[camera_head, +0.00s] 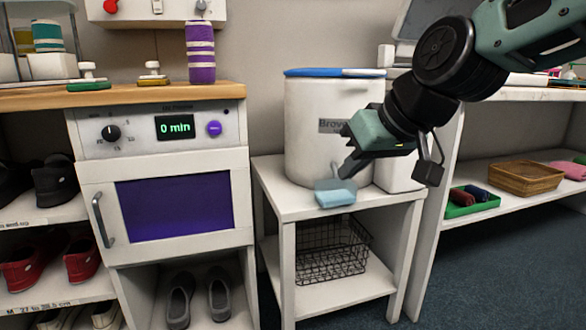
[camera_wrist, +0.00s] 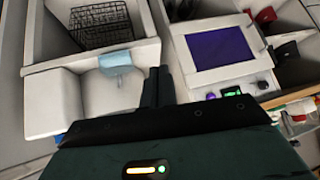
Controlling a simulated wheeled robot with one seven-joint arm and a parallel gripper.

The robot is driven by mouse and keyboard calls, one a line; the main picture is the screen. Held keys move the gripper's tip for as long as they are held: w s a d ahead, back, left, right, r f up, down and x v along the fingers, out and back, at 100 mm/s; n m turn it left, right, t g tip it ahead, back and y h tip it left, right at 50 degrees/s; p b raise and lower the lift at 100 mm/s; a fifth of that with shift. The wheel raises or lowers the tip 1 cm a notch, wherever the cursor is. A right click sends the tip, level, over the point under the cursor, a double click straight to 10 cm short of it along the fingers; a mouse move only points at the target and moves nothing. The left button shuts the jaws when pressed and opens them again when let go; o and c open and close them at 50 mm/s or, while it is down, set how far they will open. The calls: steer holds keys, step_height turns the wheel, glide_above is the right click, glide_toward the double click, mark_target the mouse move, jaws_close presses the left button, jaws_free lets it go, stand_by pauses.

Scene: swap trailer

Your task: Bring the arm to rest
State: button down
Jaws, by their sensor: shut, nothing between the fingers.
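My gripper (camera_head: 346,170) is at the right of the head view, over a small white side table (camera_head: 300,207). Its fingers are together and empty, pointing down and left. In the wrist view the closed dark fingers (camera_wrist: 158,86) show in the middle. My arm reaches in from the upper right, bent at the wrist.
A white bin with a blue lid (camera_head: 315,125) stands close behind my gripper. The white oven (camera_head: 165,185) is to the left, with a purple striped cup (camera_head: 201,52) on the wooden top. A wire basket (camera_head: 333,250) is below. Shelves (camera_head: 490,215) stand right.

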steer(key=s+d+f+n+g+h+p, duration=0.1)
steer(key=s+d+f+g+h+p, duration=0.15)
steer(key=s, duration=0.55)
steer(key=s+d+f+g+h+p, duration=0.1)
steer(key=s+f+g+p, duration=0.15)
steer(key=s, duration=0.55)
steer(key=s+d+f+n+g+h+p, duration=0.1)
steer(key=s+f+g+p, duration=0.2)
steer(key=s, duration=0.5)
step_height(320, 180, up, 35)
steer(key=t+p, duration=0.1)
steer(key=p, duration=3.5)
steer(key=shift+r, duration=0.2)
steer(key=shift+w, duration=0.1)
